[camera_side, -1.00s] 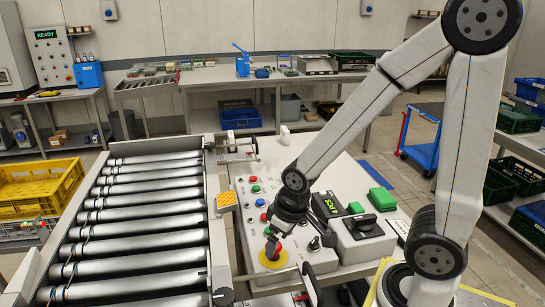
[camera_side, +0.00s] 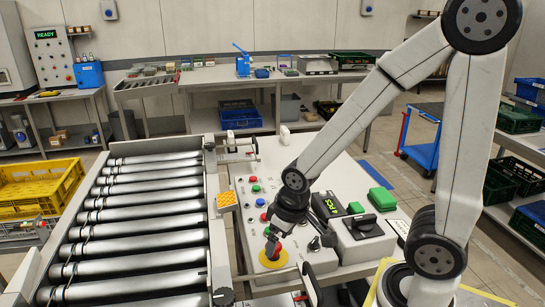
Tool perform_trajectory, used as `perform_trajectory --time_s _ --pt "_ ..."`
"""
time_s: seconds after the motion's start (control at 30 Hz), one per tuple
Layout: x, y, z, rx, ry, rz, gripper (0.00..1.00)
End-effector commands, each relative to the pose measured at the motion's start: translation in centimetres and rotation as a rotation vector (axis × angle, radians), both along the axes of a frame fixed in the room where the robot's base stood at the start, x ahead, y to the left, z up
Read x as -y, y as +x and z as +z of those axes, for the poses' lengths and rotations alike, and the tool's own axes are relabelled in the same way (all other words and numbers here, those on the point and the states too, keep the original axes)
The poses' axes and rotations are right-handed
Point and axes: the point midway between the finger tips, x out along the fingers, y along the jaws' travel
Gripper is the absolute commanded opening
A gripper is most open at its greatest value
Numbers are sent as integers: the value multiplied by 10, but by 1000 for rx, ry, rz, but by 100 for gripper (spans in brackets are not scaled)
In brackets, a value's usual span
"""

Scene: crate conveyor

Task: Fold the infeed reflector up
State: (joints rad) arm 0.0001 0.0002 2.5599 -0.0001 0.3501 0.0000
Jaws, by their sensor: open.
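An orange reflector plate (camera_side: 227,199) sits at the right side rail of the roller conveyor (camera_side: 213,225), beside the control panel. I cannot tell from this view how far it is folded. My gripper (camera_side: 272,246) points down over the control panel, to the right of and nearer than the reflector, and apart from it. It is open, with its fingertips close above or around a red mushroom button on a yellow disc (camera_side: 273,259). The fingers partly hide that button, and whether they touch it is unclear.
A metal bracket (camera_side: 240,148) stands at the rail's far end. The rollers are bare. A yellow crate (camera_side: 40,186) stands left.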

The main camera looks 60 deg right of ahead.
Motion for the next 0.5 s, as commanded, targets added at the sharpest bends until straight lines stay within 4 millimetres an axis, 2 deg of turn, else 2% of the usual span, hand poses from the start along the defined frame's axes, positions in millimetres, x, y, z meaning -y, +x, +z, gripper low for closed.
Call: perform_trajectory --time_s 0.07,0.1,0.17,0.2,0.23,0.37,0.5 --pt "0 0 0 0 0 0 100" --pt "0 0 0 0 0 0 97" --pt "0 0 0 0 0 -1 78" --pt "0 1 0 1 1 -4 65" --pt "1 3 0 3 2 -7 60" --pt "4 14 2 13 10 -44 60" --pt "15 41 7 39 30 -132 60"
